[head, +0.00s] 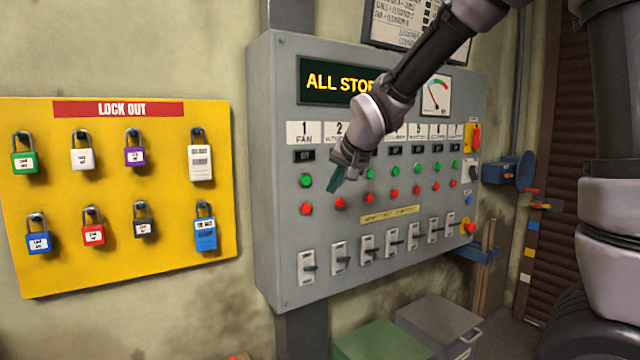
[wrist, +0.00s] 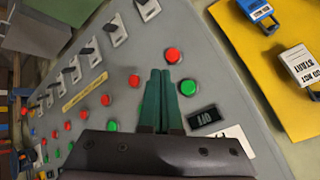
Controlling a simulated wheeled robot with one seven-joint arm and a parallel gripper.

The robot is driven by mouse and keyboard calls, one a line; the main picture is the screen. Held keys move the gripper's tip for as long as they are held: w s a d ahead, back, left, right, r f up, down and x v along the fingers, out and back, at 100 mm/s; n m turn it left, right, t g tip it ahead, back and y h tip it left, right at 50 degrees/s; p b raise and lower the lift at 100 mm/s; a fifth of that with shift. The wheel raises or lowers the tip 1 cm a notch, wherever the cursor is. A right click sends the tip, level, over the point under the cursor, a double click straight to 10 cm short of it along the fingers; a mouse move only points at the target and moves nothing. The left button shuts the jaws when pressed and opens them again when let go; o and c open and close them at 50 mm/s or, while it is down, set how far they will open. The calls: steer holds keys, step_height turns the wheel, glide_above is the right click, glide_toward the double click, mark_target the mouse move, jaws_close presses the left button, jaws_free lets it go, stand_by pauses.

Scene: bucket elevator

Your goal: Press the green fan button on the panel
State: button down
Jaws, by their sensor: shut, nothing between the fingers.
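The green fan button (head: 306,181) is at the left end of the button row on the grey panel (head: 285,100), under the label "1 FAN" and a dark "OFF" display. My gripper (head: 336,186) is shut and empty, its teal fingers in front of the panel just right of the fan button. In the wrist view the fan button (wrist: 188,87) shows close beside the closed fingertips (wrist: 160,74), with the red fan button (wrist: 172,55) near it. Whether the fingers touch the panel is unclear. The second column's green button is hidden behind my gripper.
A yellow lock-out board (head: 120,190) with several padlocks hangs left of the panel. Toggle switches (head: 308,265) line the panel's lower part. A green box (head: 380,342) and a grey box (head: 437,320) stand below. A sign reads "ALL STOP" (head: 325,82), partly covered by my arm.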

mark_target(308, 185)
steer(key=shift+w+a, duration=0.8)
steer(key=shift+w, duration=0.4)
steer(key=shift+w+a, duration=0.85)
steer(key=shift+w, duration=0.4)
steer(key=shift+w+a, duration=0.8)
steer(key=shift+w, duration=0.4)
steer(key=shift+w+a, duration=0.1)
steer(key=shift+w+a, duration=0.15)
steer(key=shift+w, duration=0.1)
steer(key=shift+w+a, duration=0.25)
steer(key=shift+w, duration=0.15)
steer(key=shift+s, duration=0.1)
stand_by(0.5)
steer(key=shift+s+d, duration=0.5)
steer(key=shift+s, duration=0.15)
